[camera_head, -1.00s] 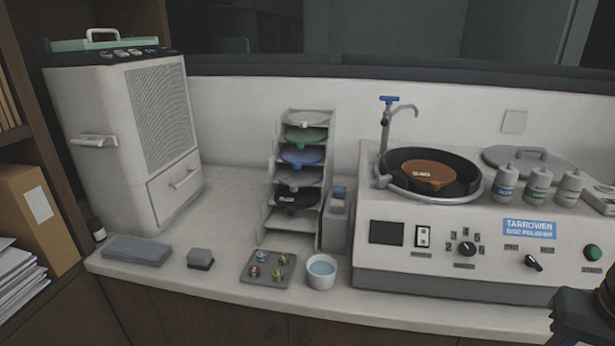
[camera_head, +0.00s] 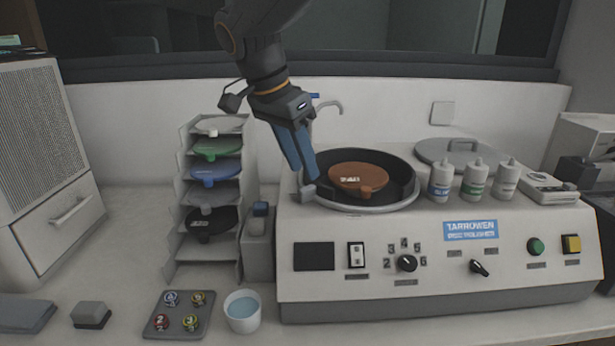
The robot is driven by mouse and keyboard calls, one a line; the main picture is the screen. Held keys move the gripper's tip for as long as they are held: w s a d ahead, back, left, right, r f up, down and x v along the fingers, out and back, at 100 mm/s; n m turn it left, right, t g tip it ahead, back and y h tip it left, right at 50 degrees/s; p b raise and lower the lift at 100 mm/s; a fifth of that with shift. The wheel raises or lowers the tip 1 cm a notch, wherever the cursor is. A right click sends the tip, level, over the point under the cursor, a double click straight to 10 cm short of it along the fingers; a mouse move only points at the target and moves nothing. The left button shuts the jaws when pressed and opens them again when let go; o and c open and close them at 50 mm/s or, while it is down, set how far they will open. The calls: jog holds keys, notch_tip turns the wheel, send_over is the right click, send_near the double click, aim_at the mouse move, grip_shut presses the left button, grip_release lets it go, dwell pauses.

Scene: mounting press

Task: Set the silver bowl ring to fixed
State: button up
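The silver bowl ring (camera_head: 372,208) is the pale metal rim around the dark bowl on top of the disc polisher. A brown-orange disc (camera_head: 350,176) lies in the bowl. A small grey tab (camera_head: 307,193) sticks out at the ring's left side. My gripper (camera_head: 306,178) reaches down from above with its blue fingers at the bowl's left edge, their tips just above or at this tab. I cannot tell whether they touch it. The fingers look close together, but the gap between them is not clear. No label for the ring's setting is readable.
The tap (camera_head: 328,105) stands behind my gripper, partly hidden. A rack of coloured discs (camera_head: 172,240) stands close on the left. Three bottles (camera_head: 473,184) and a grey lid (camera_head: 432,152) sit right of the bowl. A water cup (camera_head: 243,325) stands in front.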

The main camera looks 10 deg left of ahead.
aim_at(306, 188)
jog(key=shift+m, duration=0.4)
jog(key=shift+w+f+p, duration=0.3)
jog(key=shift+w+f, duration=0.1)
jog(key=shift+f, duration=0.6)
jog(key=shift+w+f+p, duration=0.3)
jog(key=shift+w+f, duration=0.15)
jog(key=shift+f, duration=0.5)
jog(key=shift+w+f+p, duration=0.3)
jog(key=shift+w+f, duration=0.1)
jog(key=shift+f, duration=0.6)
jog(key=shift+c, duration=0.2)
grip_shut()
